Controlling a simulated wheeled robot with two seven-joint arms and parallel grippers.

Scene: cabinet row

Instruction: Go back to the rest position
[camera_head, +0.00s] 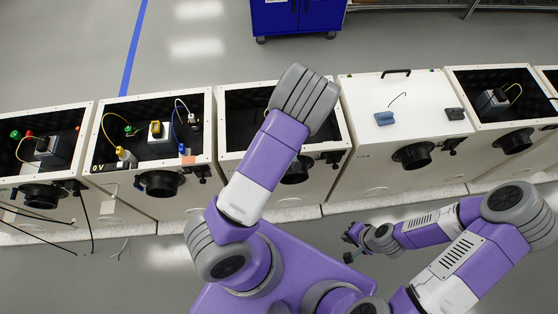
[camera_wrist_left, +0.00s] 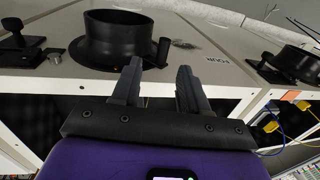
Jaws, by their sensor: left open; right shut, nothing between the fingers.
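My left arm rises in the middle of the head view over the third cabinet (camera_head: 338,147); its gripper is hidden there. In the left wrist view my left gripper (camera_wrist_left: 158,88) shows two dark fingers spread apart with nothing between them. They are close to a pale cabinet front (camera_wrist_left: 215,75) with a round black port (camera_wrist_left: 108,38); I cannot tell whether they touch it. My right gripper (camera_head: 349,246) is shut and empty, in front of the cabinet row at the lower right of the head view.
Open-topped cabinets with black ports stand in a row; one has a closed white lid (camera_head: 392,100) with a black handle. Cables hang from the left cabinet (camera_head: 90,225). A blue cart (camera_head: 297,15) stands behind.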

